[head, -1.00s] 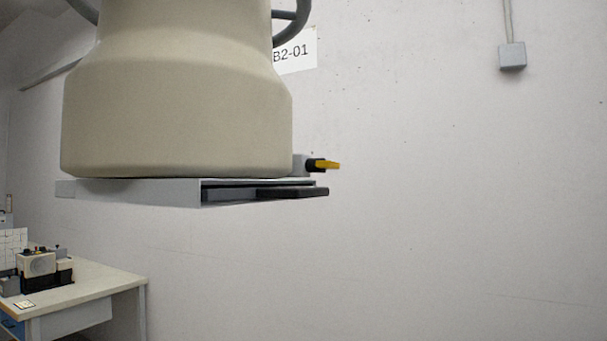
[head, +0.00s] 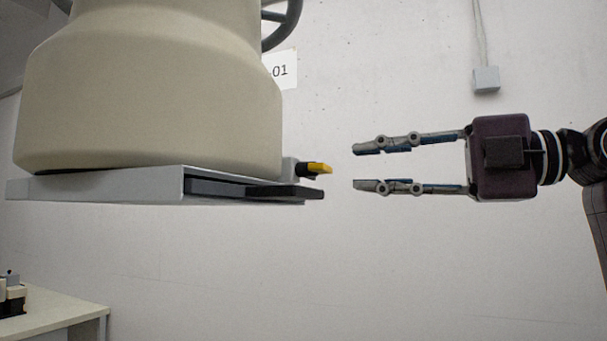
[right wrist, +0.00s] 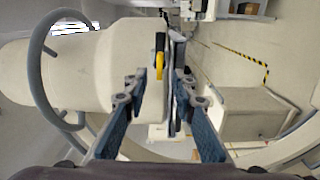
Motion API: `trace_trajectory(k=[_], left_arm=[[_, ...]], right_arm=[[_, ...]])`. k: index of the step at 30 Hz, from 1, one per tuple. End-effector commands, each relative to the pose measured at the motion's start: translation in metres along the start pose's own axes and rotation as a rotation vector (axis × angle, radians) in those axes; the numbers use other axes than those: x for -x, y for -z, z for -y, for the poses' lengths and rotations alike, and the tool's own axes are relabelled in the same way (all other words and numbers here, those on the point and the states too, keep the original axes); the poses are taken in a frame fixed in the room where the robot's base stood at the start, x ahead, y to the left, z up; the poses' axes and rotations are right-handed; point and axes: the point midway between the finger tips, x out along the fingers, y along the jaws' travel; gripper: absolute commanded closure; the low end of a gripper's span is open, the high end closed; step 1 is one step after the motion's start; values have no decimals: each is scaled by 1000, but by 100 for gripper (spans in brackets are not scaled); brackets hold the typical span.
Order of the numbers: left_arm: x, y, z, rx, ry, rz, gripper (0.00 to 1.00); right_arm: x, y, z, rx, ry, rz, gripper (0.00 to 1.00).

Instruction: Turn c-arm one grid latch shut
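The c-arm's large beige detector housing (head: 150,95) hangs at the left of the head view, with a flat grey grid holder (head: 100,186) under it. A dark grid (head: 285,192) sticks out of the holder's right end. The yellow-tipped latch (head: 319,168) sits just above the grid on a small grey block. My right gripper (head: 368,167) is open and empty, to the right of the latch and apart from it, fingers pointing at it. In the right wrist view the yellow latch (right wrist: 160,66) lies ahead, between the lines of the open fingers. My left gripper is not in view.
A grey ring handle (right wrist: 42,70) curves beside the housing in the right wrist view. A low table (head: 55,310) stands at the lower left of the head view. The wall bears a grey box (head: 487,79). The space under and right of the housing is clear.

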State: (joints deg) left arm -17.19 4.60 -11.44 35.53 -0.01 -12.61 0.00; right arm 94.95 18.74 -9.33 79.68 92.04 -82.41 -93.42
Motion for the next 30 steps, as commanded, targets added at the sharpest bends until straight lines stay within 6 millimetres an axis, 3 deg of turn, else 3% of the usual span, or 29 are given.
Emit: trace_trajectory(k=[15, 27, 30], left_arm=[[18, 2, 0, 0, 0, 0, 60], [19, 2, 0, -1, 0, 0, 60], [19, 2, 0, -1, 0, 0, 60]], right_arm=[[-68, 3, -2, 8, 2, -6, 75], [-77, 2, -1, 7, 1, -3, 75], [-77, 2, -1, 7, 1, -3, 86]])
